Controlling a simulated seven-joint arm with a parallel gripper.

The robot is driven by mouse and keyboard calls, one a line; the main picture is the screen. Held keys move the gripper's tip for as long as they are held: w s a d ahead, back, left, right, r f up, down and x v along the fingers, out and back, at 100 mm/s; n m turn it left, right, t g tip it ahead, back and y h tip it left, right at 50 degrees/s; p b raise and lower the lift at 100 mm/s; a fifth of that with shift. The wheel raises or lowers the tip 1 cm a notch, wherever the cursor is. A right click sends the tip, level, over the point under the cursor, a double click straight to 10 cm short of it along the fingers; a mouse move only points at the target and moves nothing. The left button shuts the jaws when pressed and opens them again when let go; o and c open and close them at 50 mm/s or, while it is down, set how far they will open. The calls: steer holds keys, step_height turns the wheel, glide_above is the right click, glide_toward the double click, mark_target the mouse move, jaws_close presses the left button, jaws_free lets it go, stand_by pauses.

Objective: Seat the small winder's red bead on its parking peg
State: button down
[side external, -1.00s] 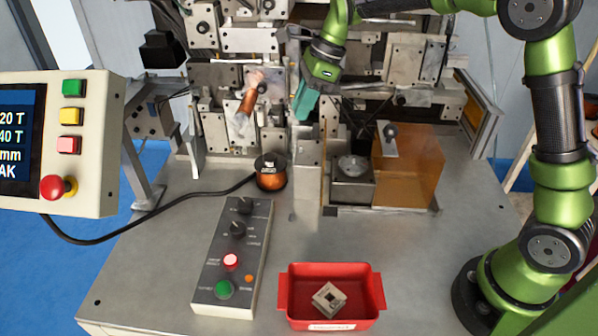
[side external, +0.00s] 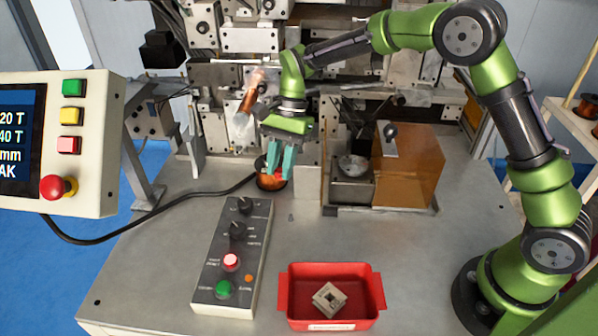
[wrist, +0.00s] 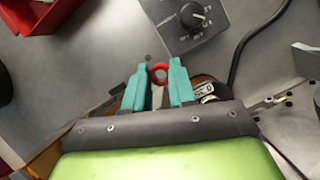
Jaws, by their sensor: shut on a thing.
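The red bead (wrist: 159,72) is a small ring between the teal fingertips of my gripper (wrist: 158,78) in the wrist view. My gripper is shut on it, with the hole of the ring facing the wrist camera. In the side external view my gripper (side external: 279,176) points down in front of the copper wire spool (side external: 271,184), hiding part of it. I cannot identify the parking peg with certainty in either view.
The grey control box (side external: 233,260) with knobs and buttons lies in front of my gripper. A red tray (side external: 330,325) holding a square metal part (side external: 329,299) is at the front. An amber block (side external: 408,165) stands right. A black cable (side external: 150,205) crosses the left table.

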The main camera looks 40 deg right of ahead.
mark_target(292, 216)
steer(key=s+f+n+h, duration=0.1)
steer(key=n, duration=0.4)
steer(key=s+f+n+g+h, duration=0.1)
steer(key=n+h, duration=0.1)
steer(key=n, duration=0.3)
steer(key=s+f+n+g+h, duration=0.1)
steer(key=n+h, duration=0.1)
steer(key=n, duration=0.4)
steer(key=shift+s+a+f, duration=0.15)
steer(key=shift+a+f, duration=0.1)
steer(key=shift+a, duration=0.15)
steer(key=shift+f, duration=2.4)
steer(key=shift+f, duration=0.2)
steer(key=shift+f, duration=0.9)
steer(key=c, duration=0.8)
jaws_free()
steer(key=shift+c, duration=0.2)
steer(key=shift+r, duration=0.1)
